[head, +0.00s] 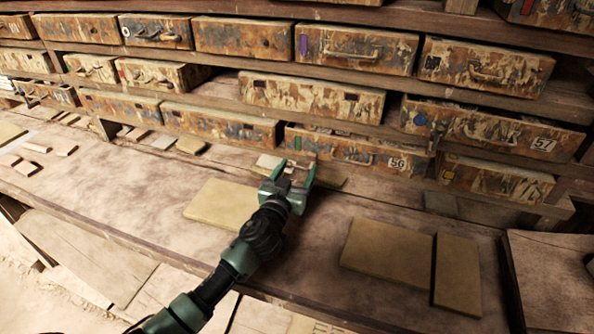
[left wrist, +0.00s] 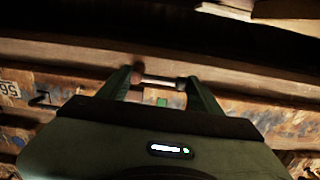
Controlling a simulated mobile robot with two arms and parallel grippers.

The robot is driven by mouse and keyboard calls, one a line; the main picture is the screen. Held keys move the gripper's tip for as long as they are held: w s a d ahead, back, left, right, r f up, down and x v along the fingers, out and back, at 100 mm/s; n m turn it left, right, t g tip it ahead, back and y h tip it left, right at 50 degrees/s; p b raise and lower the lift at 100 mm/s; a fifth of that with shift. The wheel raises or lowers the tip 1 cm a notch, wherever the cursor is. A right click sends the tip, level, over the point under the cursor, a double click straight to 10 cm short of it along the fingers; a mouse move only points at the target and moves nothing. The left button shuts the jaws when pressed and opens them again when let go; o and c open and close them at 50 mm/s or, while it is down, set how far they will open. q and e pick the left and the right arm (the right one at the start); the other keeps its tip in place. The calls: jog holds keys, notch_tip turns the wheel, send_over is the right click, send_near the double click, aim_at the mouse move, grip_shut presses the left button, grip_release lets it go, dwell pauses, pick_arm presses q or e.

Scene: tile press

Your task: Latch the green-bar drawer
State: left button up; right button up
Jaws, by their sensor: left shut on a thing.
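The green-bar drawer (head: 345,149) is in the lower row, a worn, paint-flaked front with a small green bar near its left end and a "56" label at its right. The green bar (left wrist: 162,102) also shows in the left wrist view, where the drawer front appears upside down. My left gripper (head: 294,169) is at the lower left part of this drawer, just below the green bar. In the left wrist view its fingers (left wrist: 160,79) are on either side of a thin metallic bar (left wrist: 162,81) and shut on it. My right gripper is in neither view.
A drawer marked "57" (head: 543,144) sits to the right, and more worn drawers fill the shelves above. Flat tan boards (head: 388,250) lie on the bench (head: 110,190), one left of my gripper (head: 222,204). Small pieces lie at far left.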

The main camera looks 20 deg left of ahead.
pick_arm(q)
jog(key=shift+d, duration=0.1)
jog(key=m, duration=0.2)
jog(key=r+m+p, duration=0.1)
jog(key=m, duration=0.1)
jog(key=shift+d+m, duration=0.2)
jog(key=shift+m, duration=0.1)
jog(key=shift+s+d+r+m+p, duration=0.15)
jog(key=shift+d+m+p, duration=0.3)
jog(key=shift+m, duration=1.75)
jog(key=shift+w+d+r+m+p, duration=0.1)
jog(key=shift+d+r+m+p, duration=0.3)
jog(key=shift+m, duration=1.8)
jog(key=shift+s+d+m+p, duration=0.1)
jog(key=shift+d+m+p, duration=0.35)
jog(key=shift+m, duration=1.75)
jog(key=shift+d, duration=0.1)
jog(key=o, duration=1.2)
jog(key=shift+o, duration=0.5)
jog(key=shift+r, duration=0.15)
